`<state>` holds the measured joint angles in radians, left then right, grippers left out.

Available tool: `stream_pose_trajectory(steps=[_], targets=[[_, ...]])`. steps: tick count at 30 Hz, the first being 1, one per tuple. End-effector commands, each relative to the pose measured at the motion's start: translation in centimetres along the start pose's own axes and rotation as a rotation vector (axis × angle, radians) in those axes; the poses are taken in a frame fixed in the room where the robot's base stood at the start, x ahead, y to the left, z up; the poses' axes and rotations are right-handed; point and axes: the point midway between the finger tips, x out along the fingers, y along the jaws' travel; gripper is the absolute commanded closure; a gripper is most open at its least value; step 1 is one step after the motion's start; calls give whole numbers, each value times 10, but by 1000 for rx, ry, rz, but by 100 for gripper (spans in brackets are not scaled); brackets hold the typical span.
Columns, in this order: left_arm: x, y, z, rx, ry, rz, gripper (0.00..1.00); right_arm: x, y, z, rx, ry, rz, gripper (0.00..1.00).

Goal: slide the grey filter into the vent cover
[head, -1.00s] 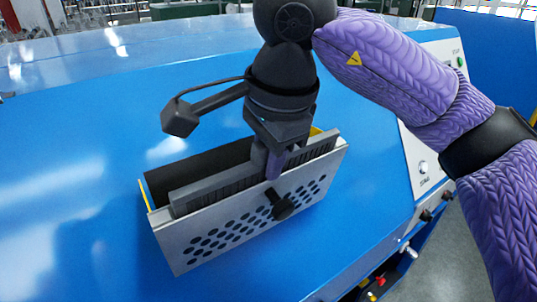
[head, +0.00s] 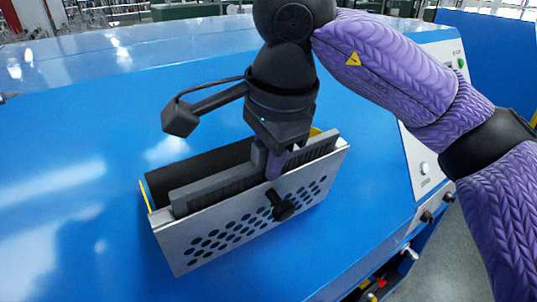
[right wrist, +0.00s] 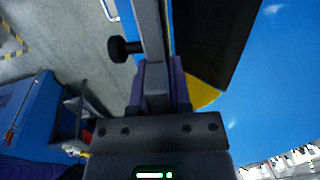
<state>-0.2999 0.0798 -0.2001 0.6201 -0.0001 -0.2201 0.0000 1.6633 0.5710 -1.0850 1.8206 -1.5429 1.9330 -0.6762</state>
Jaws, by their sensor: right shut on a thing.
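The vent cover (head: 195,252) is a light metal box on the blue machine, with a front panel full of round holes and a black knob (head: 283,206). Its top is open and dark inside. The grey filter (head: 205,188), a long ribbed slab, stands in the opening just behind the front panel, its upper edge showing above the rim. My right gripper (head: 273,165) is shut on the filter's upper edge from above, right of its middle. In the right wrist view the fingers (right wrist: 160,90) clamp the grey filter (right wrist: 151,25). The filter's lower part is hidden. My left gripper is not in view.
The blue machine top (head: 80,140) is clear to the left of the cover. A control panel (head: 425,165) with buttons and knobs lies at the right edge. A yellow part (right wrist: 203,95) shows beside the dark opening in the right wrist view.

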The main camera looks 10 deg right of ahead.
Motion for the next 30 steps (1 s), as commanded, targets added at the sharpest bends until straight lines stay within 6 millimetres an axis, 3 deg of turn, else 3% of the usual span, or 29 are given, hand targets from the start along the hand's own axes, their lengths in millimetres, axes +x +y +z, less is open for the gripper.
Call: stream_pose_trajectory(steps=[5, 6, 11, 20, 30], targets=[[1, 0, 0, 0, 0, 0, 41, 0, 0, 0, 0, 0, -1, 100], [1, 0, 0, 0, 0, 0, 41, 0, 0, 0, 0, 0, -1, 71], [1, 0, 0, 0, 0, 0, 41, 0, 0, 0, 0, 0, 0, 37], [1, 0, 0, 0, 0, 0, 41, -7, 0, 0, 0, 0, -2, 36], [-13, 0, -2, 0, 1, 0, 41, -88, -1, 0, 1, 2, -4, 36]])
